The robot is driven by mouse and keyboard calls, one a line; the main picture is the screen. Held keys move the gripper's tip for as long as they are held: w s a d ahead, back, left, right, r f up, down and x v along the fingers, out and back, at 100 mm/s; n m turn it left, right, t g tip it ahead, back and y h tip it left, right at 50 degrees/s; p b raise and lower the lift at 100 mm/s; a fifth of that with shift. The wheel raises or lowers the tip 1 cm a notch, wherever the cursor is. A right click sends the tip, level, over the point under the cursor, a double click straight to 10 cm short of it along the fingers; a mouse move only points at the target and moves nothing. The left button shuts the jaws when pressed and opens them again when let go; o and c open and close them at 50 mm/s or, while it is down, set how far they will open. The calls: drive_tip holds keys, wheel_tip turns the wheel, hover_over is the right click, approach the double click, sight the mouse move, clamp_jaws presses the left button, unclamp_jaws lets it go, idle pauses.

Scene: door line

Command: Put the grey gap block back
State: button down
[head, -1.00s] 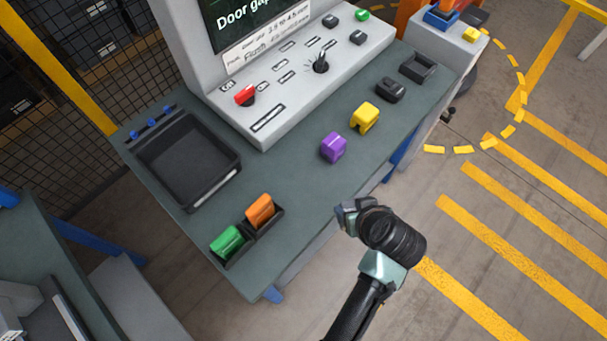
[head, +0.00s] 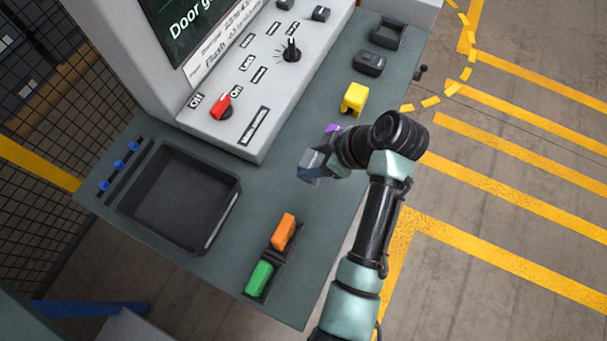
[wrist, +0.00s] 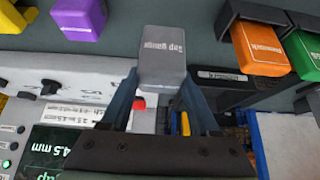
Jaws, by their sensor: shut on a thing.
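My gripper (head: 313,168) is over the bench, left of the yellow block. In the wrist view my gripper (wrist: 160,95) is shut on the grey gap block (wrist: 163,58), whose light lettering reads "gap gauge". In the head view the block is hard to tell apart from the fingers. A black holder (head: 262,282) at the bench's front edge bears an orange block (head: 284,231) and a green block (head: 259,278). An empty black square holder (head: 388,33) is at the bench's far end.
A purple block (head: 332,128) is partly hidden behind my gripper. A yellow block (head: 354,98) and a dark grey block (head: 368,63) stand farther along. A black tray (head: 178,195) is at left. The console (head: 190,118) has a red switch (head: 220,106).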

drive_tip(key=f, duration=0.3)
drive_tip(key=shift+d+f, duration=0.1)
drive_tip(key=shift+d, duration=0.1)
drive_tip(key=shift+f, duration=2.05)
drive_tip(key=shift+f, duration=0.1)
drive_tip(key=shift+c, duration=0.6)
unclamp_jaws()
